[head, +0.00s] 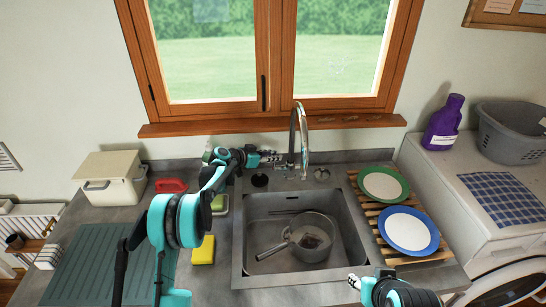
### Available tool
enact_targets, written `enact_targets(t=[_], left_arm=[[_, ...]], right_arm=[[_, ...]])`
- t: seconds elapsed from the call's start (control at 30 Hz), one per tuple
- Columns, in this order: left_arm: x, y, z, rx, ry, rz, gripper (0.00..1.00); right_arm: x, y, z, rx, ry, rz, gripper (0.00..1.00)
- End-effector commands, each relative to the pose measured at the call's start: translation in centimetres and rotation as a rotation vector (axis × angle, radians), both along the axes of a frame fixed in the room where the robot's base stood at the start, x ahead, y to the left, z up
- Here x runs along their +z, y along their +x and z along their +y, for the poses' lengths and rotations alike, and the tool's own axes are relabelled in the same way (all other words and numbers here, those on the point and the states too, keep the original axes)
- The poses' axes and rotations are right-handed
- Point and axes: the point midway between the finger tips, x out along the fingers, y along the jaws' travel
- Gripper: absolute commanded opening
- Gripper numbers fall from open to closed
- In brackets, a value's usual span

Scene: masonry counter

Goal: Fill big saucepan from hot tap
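The big saucepan (327,221) is a grey metal pan. It sits upright in the sink (265,208) with its handle towards the lower left; something dark or reflective shows inside, and I cannot tell if it holds water. The chrome tap (304,135) arches up behind the sink, with its spout above it. I make out no stream of water. My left gripper (277,159) is at the left side of the tap's base, very close to it; contact and finger opening are too small to tell. My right gripper (354,282) is at the sink's front right corner, away from the pan.
A dark knob (260,180) and a round metal fitting (322,174) flank the tap's base. A yellow sponge (204,250) lies left of the sink. A green-rimmed plate (383,186) and blue-rimmed plate (408,230) rest on a wooden rack at right. A window sill overhangs behind.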

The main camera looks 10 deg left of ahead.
Motion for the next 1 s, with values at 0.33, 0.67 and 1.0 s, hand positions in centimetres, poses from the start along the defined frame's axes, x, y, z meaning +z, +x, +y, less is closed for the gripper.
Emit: enact_targets(t=[0.33,0.67,1.0], left_arm=[[-0.2,-0.3,-0.1,-0.001,0.005,-0.032,0.0],[-0.3,-1.7,-0.3,0.0,0.047,-0.245,0.0],[-0.2,-1.7,-0.3,-0.001,0.05,-0.248,0.31]], right_arm=[[-0.5,0.0,0.0,0.0,0.0,0.0,0.4],[-2.6,0.0,0.0,0.0,0.0,0.0,0.4],[-2.5,0.0,0.0,0.0,0.0,0.0,0.4]])
